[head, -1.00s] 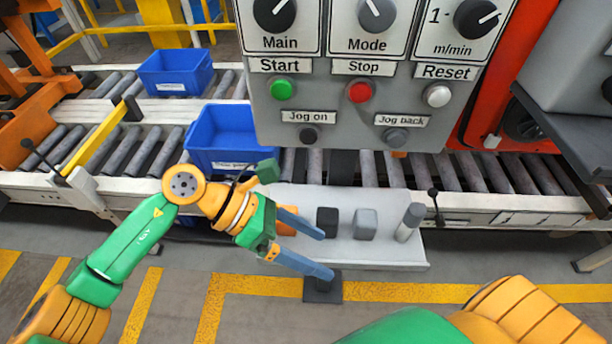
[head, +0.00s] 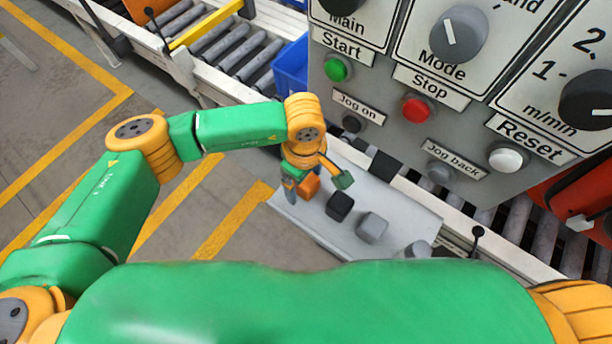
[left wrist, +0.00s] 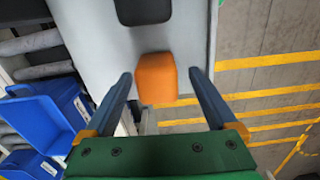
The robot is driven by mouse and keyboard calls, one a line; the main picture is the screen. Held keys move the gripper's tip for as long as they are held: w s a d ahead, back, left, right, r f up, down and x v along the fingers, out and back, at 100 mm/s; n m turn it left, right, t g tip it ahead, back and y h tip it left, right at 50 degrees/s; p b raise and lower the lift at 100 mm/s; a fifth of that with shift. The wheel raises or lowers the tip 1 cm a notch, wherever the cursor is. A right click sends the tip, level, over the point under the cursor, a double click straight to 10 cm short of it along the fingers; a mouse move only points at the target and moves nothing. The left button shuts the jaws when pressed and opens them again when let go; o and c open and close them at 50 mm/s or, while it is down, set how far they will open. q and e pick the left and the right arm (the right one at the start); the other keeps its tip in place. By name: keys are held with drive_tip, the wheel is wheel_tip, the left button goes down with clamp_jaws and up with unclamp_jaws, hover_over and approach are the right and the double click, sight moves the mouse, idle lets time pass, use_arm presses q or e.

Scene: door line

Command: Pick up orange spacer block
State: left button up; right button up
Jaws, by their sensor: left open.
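The orange spacer block (head: 309,187) sits at the left end of a grey shelf (head: 330,235) below the control panel. It also shows in the left wrist view (left wrist: 156,80), upper middle. My left gripper (head: 318,184) is open around the block, one finger on each side. In the left wrist view the fingertips flank the block with a gap on both sides, so neither finger visibly touches it. My right gripper is out of view.
A black block (head: 340,206), a grey block (head: 372,228) and a grey cylinder (head: 418,250) stand in a row to the right on the shelf. The control panel (head: 385,130) hangs close above. A blue bin (head: 290,72) stands behind on the roller conveyor.

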use_arm(q)
drive_tip(key=shift+d+f, duration=0.15)
drive_tip(key=shift+d, duration=0.1)
drive_tip(key=shift+a, duration=0.1)
drive_tip(key=c, duration=1.3)
clamp_jaws()
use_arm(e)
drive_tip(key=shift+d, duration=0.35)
